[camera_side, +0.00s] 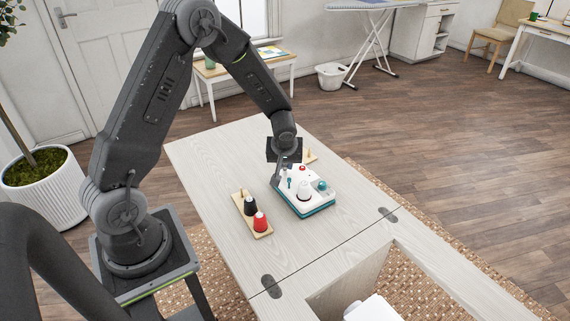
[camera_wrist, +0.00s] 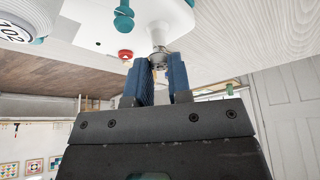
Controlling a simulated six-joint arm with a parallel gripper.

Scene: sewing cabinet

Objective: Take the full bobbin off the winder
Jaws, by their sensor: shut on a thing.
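The winder (camera_side: 318,200) is a white machine with a teal base on the pale wooden table. It carries a red button (camera_wrist: 125,54), teal knobs and a white rounded part. My gripper (camera_wrist: 160,68) points down at the winder's far left corner in the side view, where my wrist (camera_side: 284,150) partly covers it. In the wrist view its blue fingers are shut on a small, pale metallic bobbin (camera_wrist: 159,58) beside the winder's white post (camera_wrist: 157,33). The bobbin is mostly hidden between the fingers. I cannot tell whether it still sits on its spindle.
The table (camera_side: 215,160) is clear at the far left. A cabinet opening lies in front.

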